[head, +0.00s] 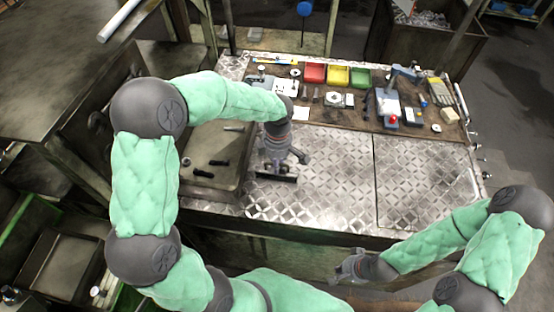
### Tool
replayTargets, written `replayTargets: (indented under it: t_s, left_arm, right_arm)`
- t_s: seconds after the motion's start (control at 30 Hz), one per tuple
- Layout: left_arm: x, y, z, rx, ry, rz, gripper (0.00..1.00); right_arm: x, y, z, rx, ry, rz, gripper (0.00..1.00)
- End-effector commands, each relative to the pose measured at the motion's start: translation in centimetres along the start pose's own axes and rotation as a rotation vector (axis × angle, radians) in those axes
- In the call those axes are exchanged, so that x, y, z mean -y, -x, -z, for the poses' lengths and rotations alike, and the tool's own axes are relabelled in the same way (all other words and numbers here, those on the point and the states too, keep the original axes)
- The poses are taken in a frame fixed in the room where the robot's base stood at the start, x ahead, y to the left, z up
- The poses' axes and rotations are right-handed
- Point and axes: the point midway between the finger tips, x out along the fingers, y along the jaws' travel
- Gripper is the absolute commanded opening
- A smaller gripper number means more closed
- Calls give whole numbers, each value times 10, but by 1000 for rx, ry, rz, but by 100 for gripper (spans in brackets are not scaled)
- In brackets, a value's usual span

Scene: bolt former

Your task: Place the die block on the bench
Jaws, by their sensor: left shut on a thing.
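The die block (276,178) is a dark, flat block under my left gripper, just right of the dark tray on the bench. My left gripper (279,168) points down and is shut on it. I cannot tell whether the block touches the bench (335,170), which has a worn, diamond-patterned metal top. My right gripper (345,268) is low in front of the bench's front edge, away from the block. Its fingers are too small to tell open from shut.
A dark tray (205,192) with several small black tools lies left of the block. Red (314,73), yellow (338,75) and green (360,77) bins stand at the back among tools, with a red-buttoned device (389,108). The bench's front middle and right are clear.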

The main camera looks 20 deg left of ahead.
Motion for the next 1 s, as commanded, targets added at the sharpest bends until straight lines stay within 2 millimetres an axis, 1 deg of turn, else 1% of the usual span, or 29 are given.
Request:
replayTargets:
  t_s: [0.03,0.43,0.47,0.5,0.53,0.87,0.97,1.0]
  left_arm:
    - [-2,-1,0,2,2,-6,0]
    - [-2,-4,0,2,2,-7,0]
    - [-1,-6,0,1,0,-2,23]
    - [-1,-6,0,1,0,-2,35]
    - [-1,-6,0,1,0,-2,41]
    - [-1,-5,0,1,0,-2,41]
    - [-1,-1,0,1,0,-2,41]
    - [-1,3,0,1,1,-5,41]
  right_arm:
    - [0,0,0,0,0,0,0]
    - [-1,-3,0,0,0,0,0]
    - [-1,-3,0,0,0,0,0]
    - [-1,-2,0,0,0,0,0]
    - [-1,-2,0,0,0,0,0]
    - [-1,-2,0,0,0,0,0]
    - [0,1,0,0,0,0,0]
    - [0,1,0,0,0,0,0]
